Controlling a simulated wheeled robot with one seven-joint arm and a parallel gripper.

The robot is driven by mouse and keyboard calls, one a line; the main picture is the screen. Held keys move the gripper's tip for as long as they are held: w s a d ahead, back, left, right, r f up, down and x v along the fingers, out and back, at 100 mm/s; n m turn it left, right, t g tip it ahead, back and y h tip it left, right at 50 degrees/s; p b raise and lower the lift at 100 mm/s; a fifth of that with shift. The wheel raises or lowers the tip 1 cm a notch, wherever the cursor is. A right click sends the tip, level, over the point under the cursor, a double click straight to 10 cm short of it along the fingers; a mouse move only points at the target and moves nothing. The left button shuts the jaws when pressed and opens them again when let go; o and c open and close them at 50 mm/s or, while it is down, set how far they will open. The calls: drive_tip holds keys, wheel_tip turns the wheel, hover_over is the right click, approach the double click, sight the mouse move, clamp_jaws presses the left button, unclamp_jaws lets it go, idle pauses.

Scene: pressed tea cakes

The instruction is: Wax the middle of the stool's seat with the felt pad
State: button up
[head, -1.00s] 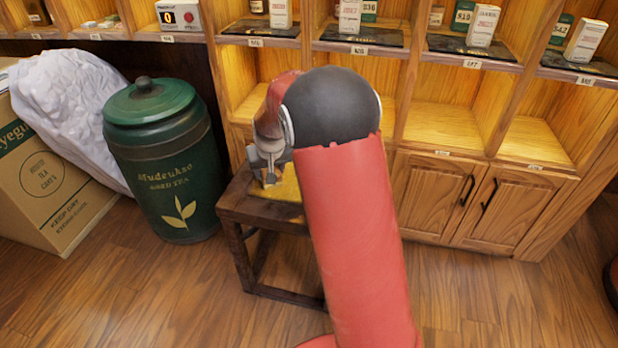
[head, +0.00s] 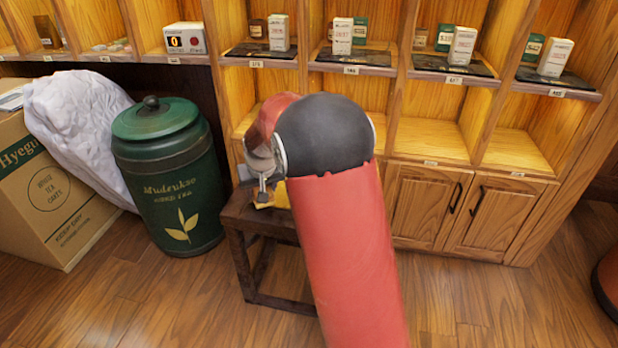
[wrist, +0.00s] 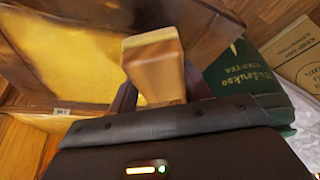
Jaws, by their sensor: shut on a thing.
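My gripper (head: 263,197) is over the left part of the dark wooden stool (head: 236,222) in the head view, partly behind my arm. In the wrist view my gripper (wrist: 157,92) is shut on a wooden block, which looks like the handle of the felt pad (wrist: 152,62). The pad's felt face is hidden, so I cannot tell whether it touches the seat. The stool's seat (wrist: 105,15) shows a bright yellow area (wrist: 75,60) inside a brown border. My arm covers the right part of the stool in the head view.
A green tea tin (head: 168,175) stands close left of the stool, with a carton (head: 50,195) and a white sack (head: 78,125) beyond it. Wooden shelves with a cupboard (head: 430,210) stand behind. Floor in front is clear.

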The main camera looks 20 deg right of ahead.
drive_tip(key=shift+r+p, duration=1.6)
drive_tip(key=shift+r, duration=1.1)
